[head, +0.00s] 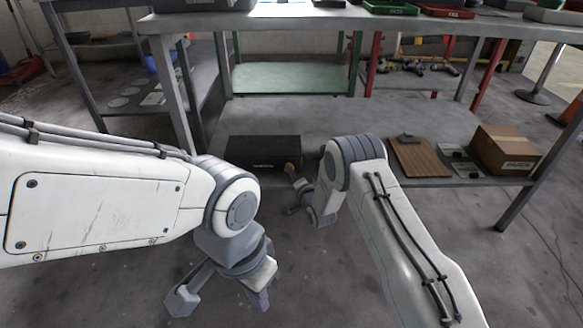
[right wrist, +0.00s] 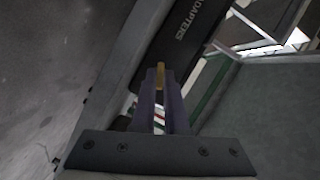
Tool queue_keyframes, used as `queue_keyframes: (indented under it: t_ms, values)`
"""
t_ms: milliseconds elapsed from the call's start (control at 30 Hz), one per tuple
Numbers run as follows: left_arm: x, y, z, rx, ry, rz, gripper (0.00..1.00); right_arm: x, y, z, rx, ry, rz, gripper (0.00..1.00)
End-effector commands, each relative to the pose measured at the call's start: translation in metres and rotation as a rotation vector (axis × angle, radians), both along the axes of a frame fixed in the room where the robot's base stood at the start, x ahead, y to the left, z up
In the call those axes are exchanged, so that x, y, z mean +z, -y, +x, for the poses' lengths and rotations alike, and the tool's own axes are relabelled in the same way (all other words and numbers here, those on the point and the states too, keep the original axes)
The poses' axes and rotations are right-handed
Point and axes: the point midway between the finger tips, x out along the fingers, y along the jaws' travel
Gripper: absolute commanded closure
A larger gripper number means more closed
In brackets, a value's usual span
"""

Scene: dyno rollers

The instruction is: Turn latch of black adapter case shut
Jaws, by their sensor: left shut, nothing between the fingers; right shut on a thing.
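The black adapter case (head: 263,150) sits on the low shelf, left of my right arm. It fills the upper middle of the right wrist view (right wrist: 180,40), with "ADAPTERS" lettered on it. A small brass-yellow latch (right wrist: 160,74) is at the case's edge, between the fingertips of my right gripper (right wrist: 161,80). That gripper is shut on the latch; in the head view it is at the case's right front corner (head: 291,172). The latch's exact angle is hard to tell. My left gripper (head: 260,298) is shut and empty, low over the floor, away from the case.
On the same shelf, to the right, are a brown clipboard (head: 420,157), a dark tray of small parts (head: 459,160) and a cardboard box (head: 507,150). The tabletop (head: 340,20) is overhead with green and red trays. The floor in front is clear.

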Motion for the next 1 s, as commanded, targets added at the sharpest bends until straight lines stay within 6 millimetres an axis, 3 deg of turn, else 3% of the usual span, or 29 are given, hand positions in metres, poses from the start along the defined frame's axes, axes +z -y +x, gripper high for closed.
queue_keyframes:
  t_ms: [33, 400, 1000]
  values:
    - [0.011, 0.000, 0.000, 0.000, 0.000, 0.000, 1.00, 0.006, -0.001, -0.001, 0.001, -0.002, -0.044, 1.00]
    - [0.040, 0.000, 0.000, 0.000, 0.000, 0.000, 1.00, 0.006, -0.003, -0.001, 0.001, -0.002, -0.394, 1.00]
    - [0.065, 0.000, 0.000, 0.000, 0.000, 0.000, 1.00, 0.006, -0.008, -0.001, 0.002, 0.000, -0.929, 1.00]
